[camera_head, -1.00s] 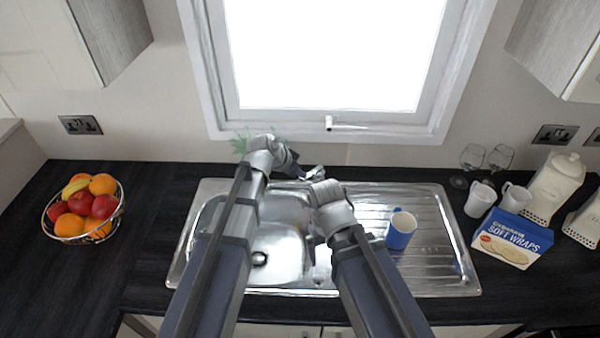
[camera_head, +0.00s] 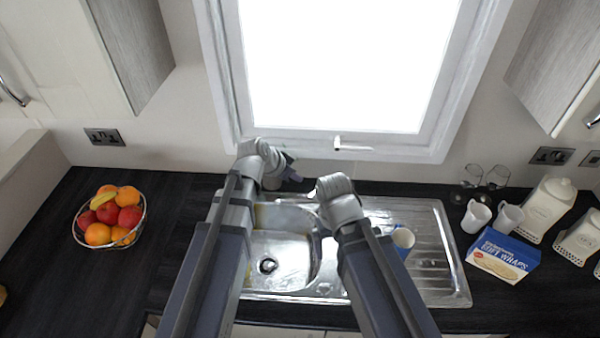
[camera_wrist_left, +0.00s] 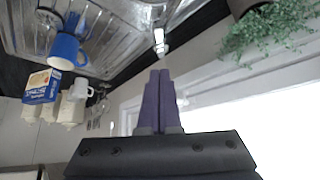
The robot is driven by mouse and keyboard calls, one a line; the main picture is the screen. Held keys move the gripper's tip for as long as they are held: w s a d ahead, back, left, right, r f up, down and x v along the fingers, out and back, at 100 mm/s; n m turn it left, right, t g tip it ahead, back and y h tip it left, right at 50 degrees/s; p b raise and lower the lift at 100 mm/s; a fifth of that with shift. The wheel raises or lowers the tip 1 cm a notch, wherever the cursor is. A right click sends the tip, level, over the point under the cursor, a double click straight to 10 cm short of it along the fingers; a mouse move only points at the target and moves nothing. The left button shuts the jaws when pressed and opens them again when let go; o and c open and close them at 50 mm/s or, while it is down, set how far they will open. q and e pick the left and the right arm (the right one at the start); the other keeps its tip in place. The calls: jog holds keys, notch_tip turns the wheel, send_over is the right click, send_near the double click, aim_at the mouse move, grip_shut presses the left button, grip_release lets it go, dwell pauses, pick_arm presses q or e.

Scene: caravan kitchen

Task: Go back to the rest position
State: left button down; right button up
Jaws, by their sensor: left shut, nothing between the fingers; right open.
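My left arm reaches over the left part of the sink. My left gripper (camera_head: 293,177) points away toward the window wall at the sink's back edge; its purple-grey fingers (camera_wrist_left: 160,73) are shut together with nothing between them in the left wrist view. My right arm reaches over the middle of the sink. My right gripper (camera_head: 316,193) is open and hardly shows, with its fingers mostly hidden by the wrist.
A blue mug (camera_head: 402,253) stands on the drainer of the metal sink (camera_head: 452,262), close beside my right arm. A fruit bowl (camera_head: 80,238) stands left. White mugs (camera_head: 476,217), glasses (camera_head: 497,176), canisters (camera_head: 549,209) and a wraps box (camera_head: 503,255) stand right. A green plant (camera_wrist_left: 262,30) is near the window.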

notch_tip(320, 180, down, 14)
jog(key=b, duration=1.3)
jog(key=shift+r+b, duration=0.15)
jog(key=shift+b, duration=0.2)
pick_arm(q)
jog(key=s+f+n+g+y, duration=0.4)
jog(key=s+f+g+y, duration=0.1)
jog(key=s+f, duration=1.2)
jog(key=s+y, duration=0.1)
jog(key=s, duration=0.2)
jog(key=shift+f+n+g, duration=0.3)
jog(key=shift+f+g, duration=0.1)
